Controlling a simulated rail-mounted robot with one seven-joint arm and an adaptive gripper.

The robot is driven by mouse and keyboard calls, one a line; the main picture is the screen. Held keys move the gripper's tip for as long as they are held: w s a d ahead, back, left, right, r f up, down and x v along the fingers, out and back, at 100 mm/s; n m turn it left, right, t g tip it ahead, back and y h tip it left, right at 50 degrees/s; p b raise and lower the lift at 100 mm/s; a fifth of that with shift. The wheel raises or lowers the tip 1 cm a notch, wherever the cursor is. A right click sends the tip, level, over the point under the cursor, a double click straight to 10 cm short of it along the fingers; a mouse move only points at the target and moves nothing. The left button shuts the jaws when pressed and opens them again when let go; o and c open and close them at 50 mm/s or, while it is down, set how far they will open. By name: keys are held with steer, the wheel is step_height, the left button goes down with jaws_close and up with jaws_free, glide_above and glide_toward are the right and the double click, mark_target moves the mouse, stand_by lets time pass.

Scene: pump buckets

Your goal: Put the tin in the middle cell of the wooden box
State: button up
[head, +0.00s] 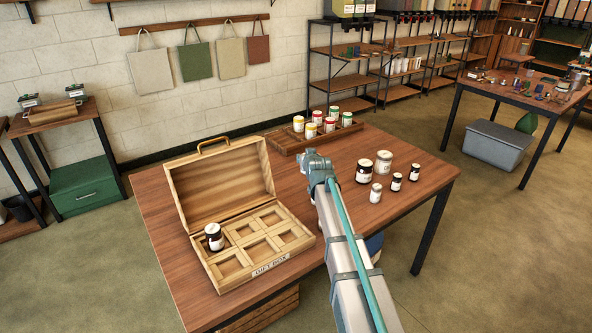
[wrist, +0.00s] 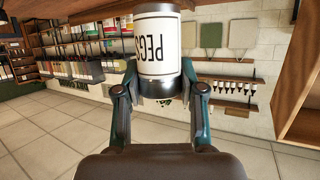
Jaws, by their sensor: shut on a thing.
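My gripper (wrist: 158,90) is shut on a metal tin (wrist: 157,45) with a white label reading "PEGS", which appears upside down in the wrist view. In the head view my arm reaches over the table beside the box's right side; its wrist hides the fingers and the tin. The wooden box (head: 291,257), marked "GIFT BOX", stands open at the left of the table, its lid (head: 218,182) raised at the back. It has two rows of cells. A dark jar with a white label (head: 214,238) stands in the back left cell; the other cells look empty.
A wooden tray (head: 283,144) of tins with coloured bands stands at the table's back. Right of my arm stand a dark jar (head: 364,172), a pale tin (head: 383,162) and several smaller jars. The table (head: 165,240) has bare room left of the box.

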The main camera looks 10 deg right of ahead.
steer(key=shift+w+a+f+p, duration=0.1)
steer(key=shift+w+f+p, duration=0.4)
steer(key=shift+w+f, duration=1.25)
steer(key=shift+w+a+f+p, duration=0.15)
steer(key=shift+w+f+p, duration=0.4)
steer(key=shift+w+f, duration=1.2)
steer(key=shift+w+a+f+p, duration=0.1)
steer(key=shift+w+f+p, duration=0.4)
steer(key=shift+w+f, duration=1.25)
steer(key=shift+s+f, duration=0.3)
steer(key=shift+f, duration=0.05)
steer(key=shift+f, duration=0.15)
steer(key=o, duration=1.1)
steer(key=shift+o, duration=0.2)
